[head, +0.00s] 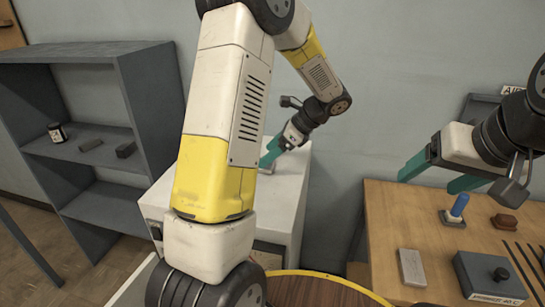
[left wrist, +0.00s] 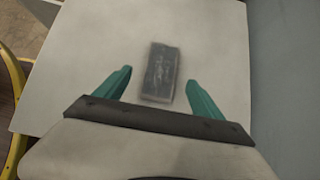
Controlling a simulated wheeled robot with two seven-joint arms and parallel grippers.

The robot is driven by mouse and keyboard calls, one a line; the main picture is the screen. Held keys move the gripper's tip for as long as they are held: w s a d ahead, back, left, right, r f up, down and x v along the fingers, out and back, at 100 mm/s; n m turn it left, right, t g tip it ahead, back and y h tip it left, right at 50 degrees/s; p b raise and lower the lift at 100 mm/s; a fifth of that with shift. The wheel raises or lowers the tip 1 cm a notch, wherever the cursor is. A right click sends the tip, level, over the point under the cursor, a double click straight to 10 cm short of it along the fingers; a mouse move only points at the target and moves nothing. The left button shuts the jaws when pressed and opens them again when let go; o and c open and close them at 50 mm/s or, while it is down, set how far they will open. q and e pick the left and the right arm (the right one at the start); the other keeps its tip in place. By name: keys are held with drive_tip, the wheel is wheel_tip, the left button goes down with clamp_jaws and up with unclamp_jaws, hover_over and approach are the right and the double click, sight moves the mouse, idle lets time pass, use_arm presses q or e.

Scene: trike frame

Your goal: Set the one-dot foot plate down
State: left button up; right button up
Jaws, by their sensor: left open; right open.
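A dark grey rectangular plate (left wrist: 161,72) lies flat on the white top (left wrist: 215,45) of a cabinet in the left wrist view. Faint marks show on its face, but I cannot make out any dot. My left gripper (left wrist: 158,88) is open, its two green fingers apart on either side of the plate's near end, with gaps between them and the plate. In the head view my left gripper (head: 270,155) is low over the white cabinet (head: 283,212), and my arm hides part of it. My right gripper (head: 430,172) is open and empty above the wooden table.
A grey shelf unit (head: 150,90) at left holds a small jar (head: 57,132) and two dark blocks (head: 90,145). The wooden table (head: 385,225) at right bears a blue-handled tool (head: 458,208), a brown block (head: 505,223), a grey block (head: 412,267) and a dark box (head: 490,277).

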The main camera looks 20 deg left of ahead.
use_arm(q)
drive_tip(key=x, duration=0.4)
drive_tip(key=shift+f, duration=0.1)
drive_tip(key=c, duration=1.6)
clamp_jaws()
